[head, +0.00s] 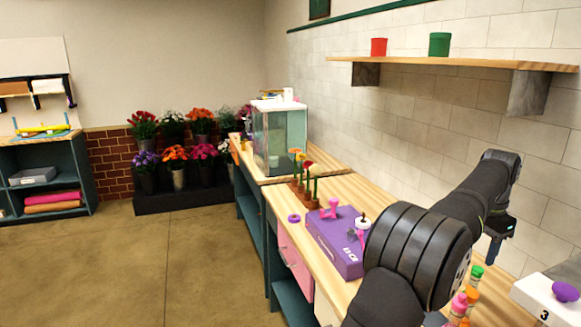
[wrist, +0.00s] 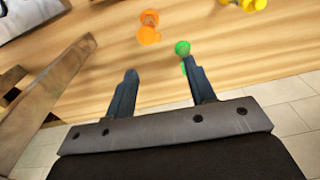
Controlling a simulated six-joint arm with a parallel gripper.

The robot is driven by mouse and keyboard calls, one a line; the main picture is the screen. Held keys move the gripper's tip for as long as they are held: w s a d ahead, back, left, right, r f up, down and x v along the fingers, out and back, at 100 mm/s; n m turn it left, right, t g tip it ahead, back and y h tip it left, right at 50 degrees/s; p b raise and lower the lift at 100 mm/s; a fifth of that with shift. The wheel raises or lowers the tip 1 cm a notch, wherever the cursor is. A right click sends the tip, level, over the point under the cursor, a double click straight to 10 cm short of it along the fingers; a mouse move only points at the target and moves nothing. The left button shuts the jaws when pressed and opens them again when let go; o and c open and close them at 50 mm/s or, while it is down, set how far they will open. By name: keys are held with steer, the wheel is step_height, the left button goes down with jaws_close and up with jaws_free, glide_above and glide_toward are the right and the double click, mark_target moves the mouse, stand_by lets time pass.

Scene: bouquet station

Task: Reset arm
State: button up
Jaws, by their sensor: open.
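My gripper shows in the wrist view (wrist: 162,85) with its two dark fingers spread apart and nothing between them. In the head view my arm reaches over the right part of the wooden counter (head: 352,190), and my gripper (head: 492,250) points down beside the white tiled wall. In the wrist view a green-topped item (wrist: 182,48) lies just beyond the fingers, near the right one. An orange item (wrist: 149,30) is farther out on the wood.
A purple box (head: 338,245) with pink items on top stands on the counter, near several flowers in a wooden holder (head: 304,190). Bottles with coloured caps (head: 460,303) stand close to my arm. A wall shelf (head: 450,62) holds a red pot and a green pot. A glass case (head: 278,138) stands farther back.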

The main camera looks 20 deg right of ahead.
steer(key=shift+n+h, duration=0.3)
steer(key=shift+h, duration=0.1)
steer(key=shift+f, duration=3.15)
steer(key=shift+r, duration=0.1)
steer(key=r+m, duration=0.2)
steer(key=r+m+y, duration=0.1)
steer(key=r+m, duration=0.1)
steer(key=r+m+y, duration=0.1)
steer(key=m, duration=0.2)
steer(key=shift+w+d+r+t, duration=0.1)
steer(key=shift+w+r+t, duration=0.2)
steer(key=shift+r, duration=0.1)
